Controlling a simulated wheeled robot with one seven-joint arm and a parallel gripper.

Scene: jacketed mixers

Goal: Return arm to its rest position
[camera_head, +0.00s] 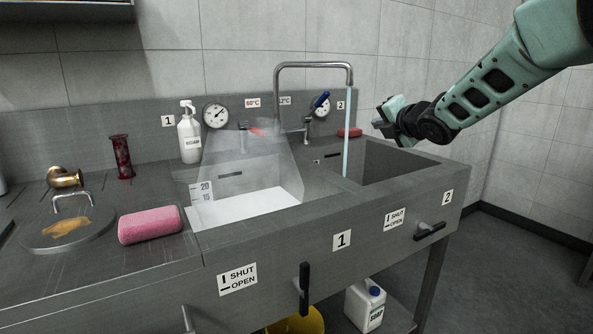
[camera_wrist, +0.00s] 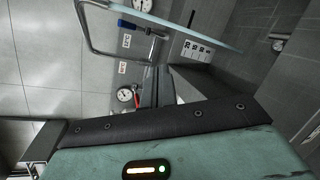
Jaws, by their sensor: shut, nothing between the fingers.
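My arm (camera_head: 520,65) reaches in from the upper right in the head view. My gripper (camera_head: 385,122) is shut and empty, in the air above the right basin (camera_head: 400,160), to the right of the water stream (camera_head: 347,130). It touches nothing that I can see. In the wrist view, the teal gripper body (camera_wrist: 190,155) fills the bottom and the fingertips are hard to make out.
A faucet (camera_head: 312,66) runs water into the right basin. The left basin (camera_head: 250,208) holds white liquid under a pale haze. A soap bottle (camera_head: 189,135), pink sponge (camera_head: 150,225) and drain plate (camera_head: 70,235) stand left. Drain handle 1 (camera_head: 303,290) is vertical; handle 2 (camera_head: 430,232) is roughly horizontal.

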